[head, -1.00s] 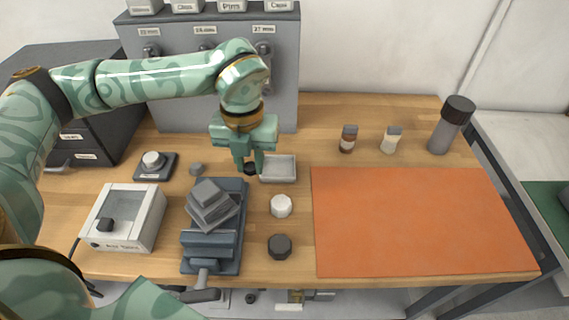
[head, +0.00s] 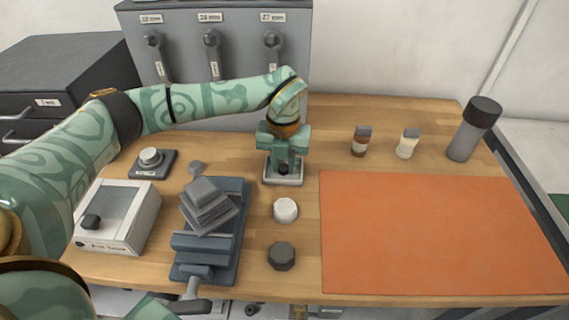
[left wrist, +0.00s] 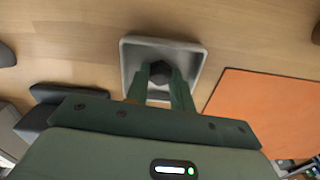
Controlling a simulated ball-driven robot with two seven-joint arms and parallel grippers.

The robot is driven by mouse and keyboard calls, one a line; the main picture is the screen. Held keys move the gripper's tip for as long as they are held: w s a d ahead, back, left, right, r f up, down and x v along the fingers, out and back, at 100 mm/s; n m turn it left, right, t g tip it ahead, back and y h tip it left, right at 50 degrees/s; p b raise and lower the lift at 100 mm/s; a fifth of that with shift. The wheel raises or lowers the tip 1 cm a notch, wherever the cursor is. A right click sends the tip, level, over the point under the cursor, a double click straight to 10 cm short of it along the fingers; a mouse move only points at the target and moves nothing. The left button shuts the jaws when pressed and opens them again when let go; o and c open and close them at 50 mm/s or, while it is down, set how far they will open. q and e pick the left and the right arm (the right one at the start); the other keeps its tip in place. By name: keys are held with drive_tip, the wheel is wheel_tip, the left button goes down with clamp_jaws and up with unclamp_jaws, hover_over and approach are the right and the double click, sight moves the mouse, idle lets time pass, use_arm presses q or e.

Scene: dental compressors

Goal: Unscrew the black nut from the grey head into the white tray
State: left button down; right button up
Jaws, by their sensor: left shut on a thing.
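My left gripper (head: 284,168) points down over the white tray (head: 293,182). It is shut on the black nut (head: 283,170). In the left wrist view the dark nut (left wrist: 161,73) sits between the two fingertips, with the pale tray (left wrist: 194,72) around and beneath it. I cannot tell whether the nut touches the tray floor. The grey head (head: 212,207) sits tilted in the dark blue vise (head: 208,246), left of the gripper and apart from it. My right gripper is not in view.
A white round cap (head: 286,209) and a dark octagonal piece (head: 281,256) stand right of the vise. An orange mat (head: 430,235) covers the right. Two small bottles and a grey cylinder (head: 473,129) stand behind it. A glass-topped box (head: 117,217) stands left.

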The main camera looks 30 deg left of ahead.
use_arm(q)
drive_tip(key=shift+r, duration=0.1)
drive_tip(key=c, duration=1.2)
unclamp_jaws()
